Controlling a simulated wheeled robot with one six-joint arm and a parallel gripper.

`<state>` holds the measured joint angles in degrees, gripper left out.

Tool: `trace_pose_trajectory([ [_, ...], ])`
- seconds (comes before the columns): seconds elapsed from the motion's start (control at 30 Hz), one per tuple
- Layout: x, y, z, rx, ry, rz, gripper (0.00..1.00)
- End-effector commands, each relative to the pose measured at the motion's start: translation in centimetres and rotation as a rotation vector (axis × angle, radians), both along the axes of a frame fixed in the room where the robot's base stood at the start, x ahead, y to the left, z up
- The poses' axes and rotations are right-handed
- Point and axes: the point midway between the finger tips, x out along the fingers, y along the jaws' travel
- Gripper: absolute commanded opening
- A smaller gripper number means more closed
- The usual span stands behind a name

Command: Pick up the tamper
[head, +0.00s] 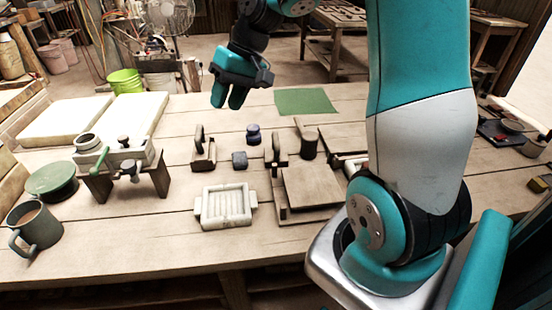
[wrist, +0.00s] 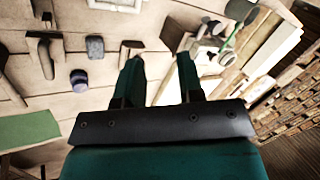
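Several small tools could be the tamper, and I cannot tell for sure which one is. One is a wooden block with an upright handle (head: 203,154), which in the wrist view (wrist: 131,46) shows just beyond the left finger. My gripper (head: 228,106) is open and empty, above the far side of the table. Its fingers are apart in the wrist view (wrist: 157,68).
A clamp-like stand (head: 118,160), green lid (head: 51,180) and mug (head: 36,226) stand left. A green mat (head: 305,101) lies behind.

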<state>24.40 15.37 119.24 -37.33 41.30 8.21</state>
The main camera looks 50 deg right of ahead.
Motion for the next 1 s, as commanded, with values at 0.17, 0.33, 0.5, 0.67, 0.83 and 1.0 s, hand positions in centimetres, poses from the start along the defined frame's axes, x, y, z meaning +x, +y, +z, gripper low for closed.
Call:
trace_pose_trajectory([
  [0.17, 2.3, -15.3, -6.4, 0.09, 0.038, -0.338, 0.35],
  [0.33, 0.8, -23.4, -10.1, 0.143, 0.044, -0.513, 0.35],
  [0.5, 0.5, -25.1, -12.0, 0.16, 0.046, -0.56, 0.35],
  [0.67, 1.7, -23.6, -14.8, 0.162, 0.049, -0.558, 0.35],
  [0.83, 3.1, -21.9, -18.0, 0.161, 0.049, -0.555, 0.35],
  [1.0, 4.2, -20.7, -20.4, 0.159, 0.047, -0.557, 0.35],
])
